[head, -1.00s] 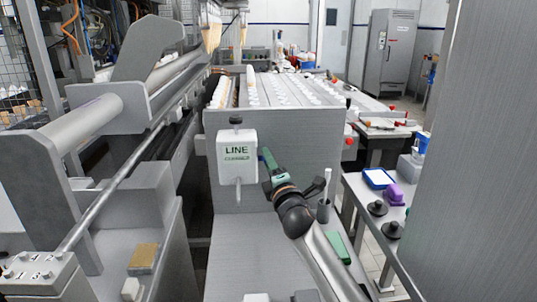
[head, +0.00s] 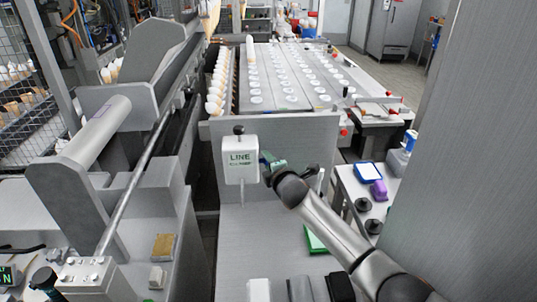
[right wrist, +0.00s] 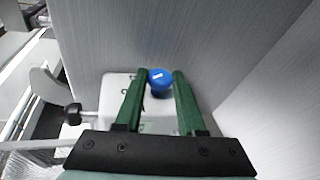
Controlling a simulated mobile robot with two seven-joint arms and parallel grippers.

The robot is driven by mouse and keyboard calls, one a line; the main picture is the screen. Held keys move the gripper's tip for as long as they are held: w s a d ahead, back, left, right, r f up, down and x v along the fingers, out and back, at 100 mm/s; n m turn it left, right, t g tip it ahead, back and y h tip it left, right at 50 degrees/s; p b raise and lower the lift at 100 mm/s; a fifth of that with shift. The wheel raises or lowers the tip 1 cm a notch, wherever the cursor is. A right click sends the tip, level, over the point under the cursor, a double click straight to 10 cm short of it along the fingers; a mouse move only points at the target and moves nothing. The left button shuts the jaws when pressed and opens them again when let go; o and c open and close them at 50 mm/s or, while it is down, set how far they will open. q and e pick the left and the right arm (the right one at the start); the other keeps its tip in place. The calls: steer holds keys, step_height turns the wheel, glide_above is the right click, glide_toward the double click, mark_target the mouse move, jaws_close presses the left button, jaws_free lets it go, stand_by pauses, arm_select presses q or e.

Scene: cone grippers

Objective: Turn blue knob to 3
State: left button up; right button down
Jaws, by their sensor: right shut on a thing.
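The blue knob (right wrist: 160,84) sits on the side of a white box (right wrist: 112,98) in the right wrist view. A short white mark shows on its face; I cannot read any numbers around it. In the head view the white box (head: 240,171) is marked LINE, and the knob is hidden there. My right gripper (right wrist: 161,74) has its two green fingers on either side of the knob, shut on it. In the head view my right gripper (head: 266,161) is at the right side of the box. My left gripper is not in view.
A black-knobbed fitting (head: 239,131) tops the box. A grey panel stands behind it. A side table at right holds a blue-rimmed tray (head: 368,170), a purple item (head: 379,190) and black round parts (head: 363,205). A green item (head: 315,241) lies below my right arm.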

steer(key=shift+g, duration=0.6)
steer(key=c, duration=0.5)
jaws_free()
steer(key=shift+r, duration=0.1)
